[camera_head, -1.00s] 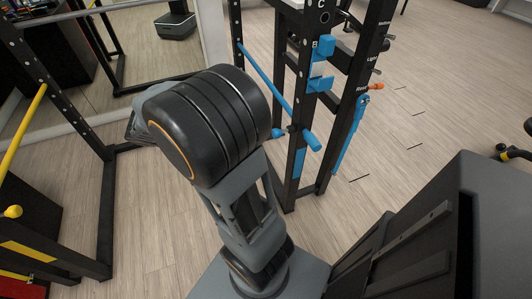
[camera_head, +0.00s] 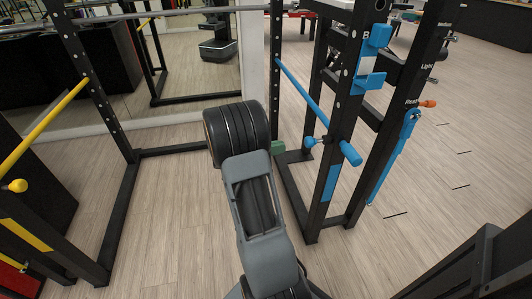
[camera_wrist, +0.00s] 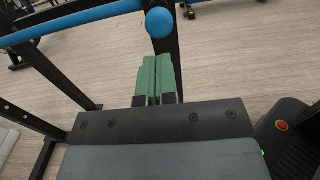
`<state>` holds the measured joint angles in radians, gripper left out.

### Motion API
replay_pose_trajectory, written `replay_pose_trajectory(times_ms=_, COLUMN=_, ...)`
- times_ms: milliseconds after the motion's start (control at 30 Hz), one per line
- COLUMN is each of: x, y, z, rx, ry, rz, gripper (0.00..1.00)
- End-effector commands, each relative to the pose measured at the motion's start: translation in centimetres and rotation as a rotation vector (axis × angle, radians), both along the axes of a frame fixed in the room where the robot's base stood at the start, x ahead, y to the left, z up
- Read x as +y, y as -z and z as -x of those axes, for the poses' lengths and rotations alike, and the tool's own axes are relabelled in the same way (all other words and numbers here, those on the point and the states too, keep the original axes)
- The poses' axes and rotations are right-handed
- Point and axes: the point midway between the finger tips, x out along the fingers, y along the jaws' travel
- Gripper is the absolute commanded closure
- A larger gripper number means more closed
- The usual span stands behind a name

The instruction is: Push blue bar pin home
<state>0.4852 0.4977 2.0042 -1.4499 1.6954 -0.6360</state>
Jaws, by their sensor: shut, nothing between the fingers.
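The blue bar (camera_head: 303,90) runs along the right rack and meets a black upright; its near end cap sticks out past that upright. A blue round-headed pin (camera_head: 310,141) stands out from the left side of this upright. My gripper (camera_head: 278,147) has green fingers and is left of the pin head, with a small gap in the head view. In the wrist view the green fingers (camera_wrist: 158,78) are together and empty. The pin's round head (camera_wrist: 160,22) shows just above their tips, and the bar (camera_wrist: 70,22) crosses at upper left. The pin's seating depth cannot be told.
Blue hooks (camera_head: 371,60) are on the right rack, with a blue strap-like part (camera_head: 395,155) and an orange-tipped peg (camera_head: 428,103) further right. A yellow bar (camera_head: 45,125) is on the left rack. Wood floor (camera_head: 165,210) is open between the racks.

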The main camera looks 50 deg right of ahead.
Motion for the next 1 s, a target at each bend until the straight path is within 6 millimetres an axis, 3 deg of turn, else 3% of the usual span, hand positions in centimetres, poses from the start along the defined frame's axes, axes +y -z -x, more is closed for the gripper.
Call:
replay_pose_trajectory(times_ms=200, x=-2.9, y=0.1, z=2.4, rx=-0.003, ry=0.004, rz=0.001, gripper=1.00)
replay_pose_trajectory(times_ms=400, x=-4.6, y=0.0, z=3.6, rx=-0.002, ry=0.002, rz=0.000, gripper=1.00)
replay_pose_trajectory(times_ms=1000, x=-5.4, y=-0.2, z=4.2, rx=-0.002, ry=-0.002, rz=-0.001, gripper=1.00)
